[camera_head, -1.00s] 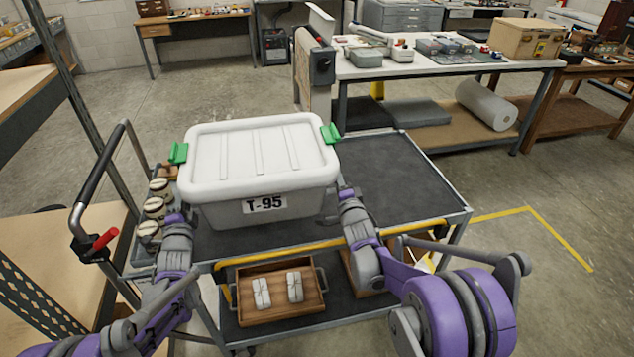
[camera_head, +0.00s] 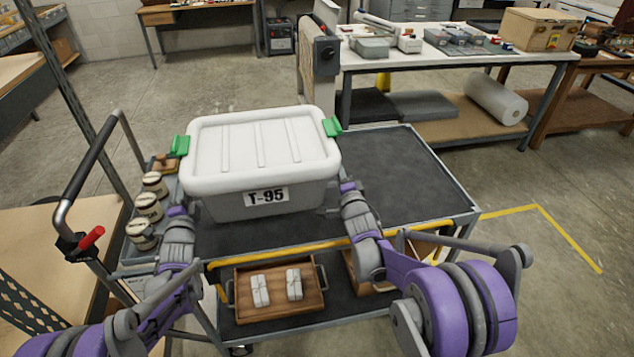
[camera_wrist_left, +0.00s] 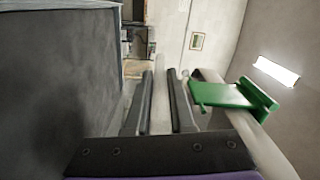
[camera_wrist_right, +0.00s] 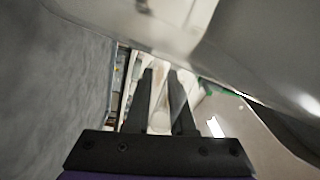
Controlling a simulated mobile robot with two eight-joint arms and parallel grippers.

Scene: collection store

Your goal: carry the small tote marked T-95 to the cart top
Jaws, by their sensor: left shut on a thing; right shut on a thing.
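The small tote (camera_head: 225,207) is grey with a white lid and green clips, and its front label reads T-95. It is level over the left and middle part of the cart top (camera_head: 395,170). I cannot tell whether its base touches the surface. My left gripper (camera_head: 178,212) is shut on the tote's left side, and my right gripper (camera_head: 347,187) is shut on its right side. The left wrist view shows the left fingers (camera_wrist_left: 160,100) beside a green clip. The right wrist view shows the right fingers (camera_wrist_right: 162,100) under the pale rim. The actual grip contacts are mostly hidden.
Several lidded jars (camera_head: 149,207) line the cart's left end, beside the black push handle (camera_head: 88,170). The cart top's right part is clear. A wooden tray (camera_head: 280,308) with white bundles sits on the lower shelf. A white-topped workbench (camera_head: 470,62) stands behind.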

